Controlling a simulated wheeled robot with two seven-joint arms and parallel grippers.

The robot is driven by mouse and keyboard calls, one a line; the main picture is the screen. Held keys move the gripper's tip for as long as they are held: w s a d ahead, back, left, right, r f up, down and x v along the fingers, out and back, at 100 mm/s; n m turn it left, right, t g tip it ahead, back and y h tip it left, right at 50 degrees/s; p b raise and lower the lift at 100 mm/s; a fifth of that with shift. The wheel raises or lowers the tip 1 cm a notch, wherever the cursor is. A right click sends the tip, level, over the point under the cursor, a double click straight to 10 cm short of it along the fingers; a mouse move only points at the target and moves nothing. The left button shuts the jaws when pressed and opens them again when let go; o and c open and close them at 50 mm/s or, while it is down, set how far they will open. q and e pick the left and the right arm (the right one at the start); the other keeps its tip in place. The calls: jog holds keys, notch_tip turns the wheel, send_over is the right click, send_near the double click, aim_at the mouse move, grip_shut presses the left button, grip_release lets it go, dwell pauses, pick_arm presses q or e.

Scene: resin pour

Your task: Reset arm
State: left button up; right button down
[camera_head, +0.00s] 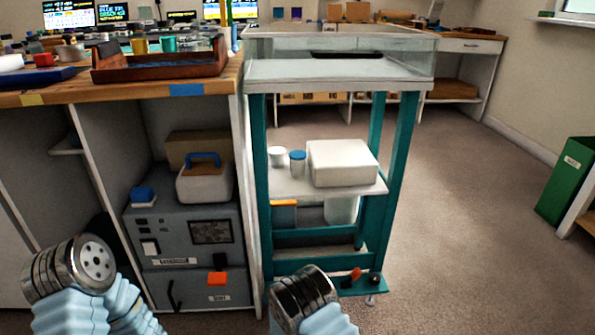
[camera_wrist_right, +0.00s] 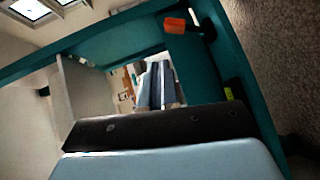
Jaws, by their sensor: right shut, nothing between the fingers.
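The task names no object apart from my arm. In the head view, a ribbed metal joint and pale blue links of my right arm show at the bottom middle, in front of the teal cart (camera_head: 397,165); no fingers can be made out there. In the right wrist view, my right gripper (camera_wrist_right: 155,72) shows two grey-blue fingers close together beyond a dark bolted plate, shut and empty. Teal frame bars of the cart (camera_wrist_right: 185,75) surround it in that view. My left arm shows at the lower left; its jaws are out of view.
The cart carries a clear-walled top tray (camera_head: 300,68) and a shelf with a white box (camera_head: 342,162) and jars. Left is a wooden bench (camera_head: 60,98) holding a brown tray (camera_head: 160,68), above a grey machine (camera_head: 190,235). A green binder (camera_head: 567,182) stands right. Carpet (camera_head: 470,240) is clear.

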jog(key=s+d+f+m+g+y+p, duration=0.1)
jog(key=s+d+f+g+y+p, duration=0.15)
jog(key=s+g, duration=0.5)
jog(key=s+d+f+m+g+y+p, duration=0.15)
jog(key=s+d+f+g, duration=0.25)
jog(key=s, duration=0.7)
jog(key=s+a+r+m+g+y+p, duration=0.1)
jog(key=s+a+r+g+y+p, duration=0.15)
jog(key=s, duration=0.35)
jog(key=s+a+r+m+g+y+p, duration=0.1)
jog(key=s+a+g+y+p, duration=0.1)
jog(key=s+a+y, duration=0.3)
pick_arm(q)
notch_tip(320, 180, up, 11)
jog(key=p, duration=0.3)
jog(key=shift+s+d+r, duration=0.15)
jog(key=shift+d, duration=0.15)
pick_arm(e)
notch_tip(320, 180, up, 8)
jog(key=a+m+t+y, duration=0.1)
jog(key=m+t+y, duration=0.3)
jog(key=m+t, duration=0.1)
jog(key=shift+a+r, duration=0.2)
jog(key=shift+a, duration=0.15)
pick_arm(q)
jog(key=shift+c, duration=0.4)
